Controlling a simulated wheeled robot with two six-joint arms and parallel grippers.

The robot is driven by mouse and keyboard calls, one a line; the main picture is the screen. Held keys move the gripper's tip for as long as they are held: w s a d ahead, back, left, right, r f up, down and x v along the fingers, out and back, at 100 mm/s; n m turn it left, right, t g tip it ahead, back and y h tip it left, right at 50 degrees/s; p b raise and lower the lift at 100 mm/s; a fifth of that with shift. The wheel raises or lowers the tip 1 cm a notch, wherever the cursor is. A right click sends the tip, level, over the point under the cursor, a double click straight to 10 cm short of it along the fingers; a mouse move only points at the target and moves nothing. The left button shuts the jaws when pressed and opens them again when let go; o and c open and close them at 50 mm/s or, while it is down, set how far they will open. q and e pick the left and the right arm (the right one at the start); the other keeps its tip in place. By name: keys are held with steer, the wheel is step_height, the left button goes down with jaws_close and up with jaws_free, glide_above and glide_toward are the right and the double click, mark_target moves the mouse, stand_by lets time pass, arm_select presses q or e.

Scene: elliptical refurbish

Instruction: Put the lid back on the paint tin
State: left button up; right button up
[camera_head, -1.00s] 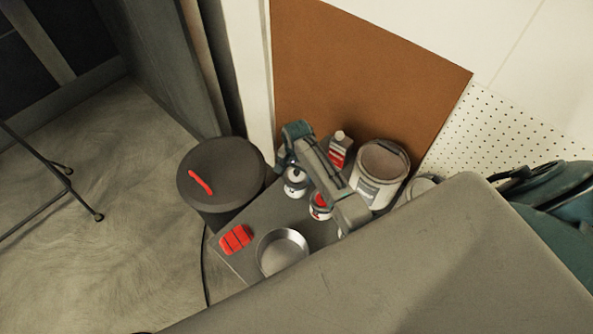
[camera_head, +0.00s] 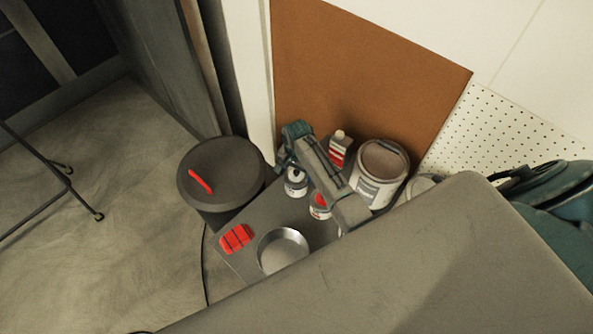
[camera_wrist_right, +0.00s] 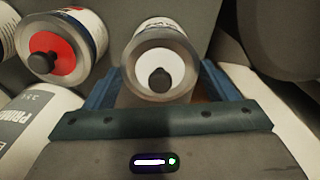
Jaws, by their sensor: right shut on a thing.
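A large pale tin (camera_head: 365,189) stands at the back right of the low table in the head view. Its round grey-brown top faces up; I cannot tell whether that is a lid or paint. A shallow round metal dish (camera_head: 261,254), possibly a lid, lies near the table's front. My right gripper (camera_head: 286,161) reaches down at the back left of the table. In the wrist view its blue fingers (camera_wrist_right: 160,85) are on both sides of a small white-topped can (camera_wrist_right: 142,66) with a black knob. That can also shows in the head view (camera_head: 296,187). My left gripper is out of view.
A red-topped can (camera_wrist_right: 72,66) stands close beside the gripper. A red-and-white bottle (camera_head: 338,150) is behind the arm. A red block (camera_head: 237,239) lies at the table's left edge. A dark drum (camera_head: 222,172) with a red strip stands left. A grey surface (camera_head: 400,270) hides the front.

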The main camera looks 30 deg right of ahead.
steer(key=o, duration=0.9)
steer(key=shift+o, duration=0.2)
steer(key=shift+r, duration=3.5)
steer(key=shift+c, duration=0.4)
jaws_close()
steer(key=shift+f, duration=0.1)
steer(key=shift+f+b, duration=0.9)
steer(key=shift+f, duration=1.25)
